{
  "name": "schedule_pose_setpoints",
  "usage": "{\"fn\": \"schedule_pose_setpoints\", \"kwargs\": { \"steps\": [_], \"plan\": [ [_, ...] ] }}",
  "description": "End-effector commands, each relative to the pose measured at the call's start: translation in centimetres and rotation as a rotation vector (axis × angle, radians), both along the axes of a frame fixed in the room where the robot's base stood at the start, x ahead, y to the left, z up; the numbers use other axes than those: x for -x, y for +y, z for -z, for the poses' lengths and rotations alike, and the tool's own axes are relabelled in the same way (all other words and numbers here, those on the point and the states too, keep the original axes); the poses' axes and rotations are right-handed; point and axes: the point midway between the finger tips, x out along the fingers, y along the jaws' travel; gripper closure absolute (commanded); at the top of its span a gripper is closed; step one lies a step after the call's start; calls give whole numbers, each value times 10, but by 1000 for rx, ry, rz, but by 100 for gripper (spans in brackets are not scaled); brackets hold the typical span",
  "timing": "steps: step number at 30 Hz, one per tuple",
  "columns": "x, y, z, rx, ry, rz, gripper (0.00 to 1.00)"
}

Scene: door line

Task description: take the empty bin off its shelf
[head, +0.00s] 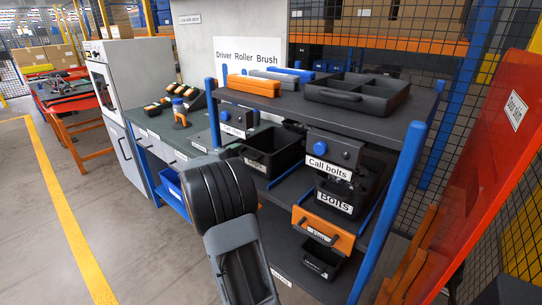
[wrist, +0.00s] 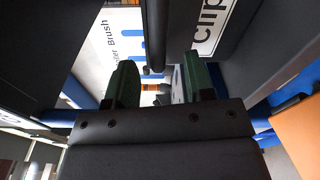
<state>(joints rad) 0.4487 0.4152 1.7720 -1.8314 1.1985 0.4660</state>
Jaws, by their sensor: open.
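A black open-topped bin (head: 283,160) sits on the middle shelf of the rack, behind my arm. My gripper's fingers are hidden behind my arm in the head view. In the wrist view my gripper (wrist: 160,84) is open, its two green-padded fingers apart. A dark bar (wrist: 155,38) stands in the gap just beyond the fingertips; I cannot tell whether it lies between them. A dark panel with a white label reading "clip" (wrist: 211,24) is just beyond the right finger.
The rack's top shelf holds a black divided tray (head: 357,98) and an orange case (head: 253,86). A blue post (head: 397,195) and a red panel (head: 490,150) bound the right. Floor at left is clear.

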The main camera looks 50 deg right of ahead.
Motion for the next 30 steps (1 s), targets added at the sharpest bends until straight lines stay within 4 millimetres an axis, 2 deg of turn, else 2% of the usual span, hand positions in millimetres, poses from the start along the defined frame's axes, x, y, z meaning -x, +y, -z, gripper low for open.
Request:
{"fn": "schedule_pose_setpoints", "kwargs": {
  "steps": [3,6,15,30],
  "plan": [
    [0,-14,0,-1,0,1,51],
    [0,-21,0,0,0,0,51],
    [0,-23,0,0,0,-1,52],
    [0,-23,0,0,-1,-1,100]
  ]
}}
